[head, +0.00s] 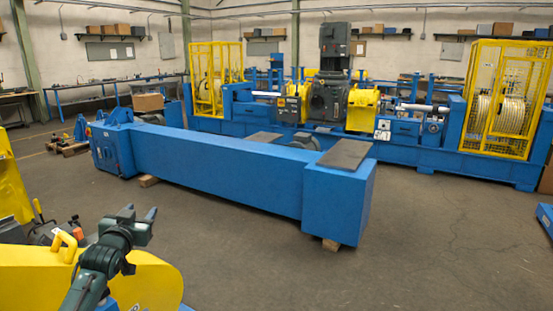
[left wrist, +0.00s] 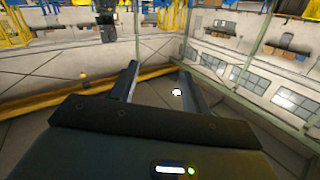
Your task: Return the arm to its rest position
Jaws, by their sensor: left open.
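My left arm (head: 100,258) comes in at the lower left of the head view. Its dark green-grey gripper (head: 141,211) points up, with two short fingers spread apart. It stands in front of a yellow rounded guard or panel and clear of the blue beam. In the left wrist view my left gripper (left wrist: 159,68) shows both fingers apart, with nothing between them but the far floor and wall. My right gripper is in neither view.
The yellow panel (head: 155,283) is close to my left arm. A long blue beam (head: 220,170) on wooden blocks crosses the middle. Behind it stands a blue machine with a yellow cage (head: 497,95). The grey floor (head: 430,250) at the right front is largely clear.

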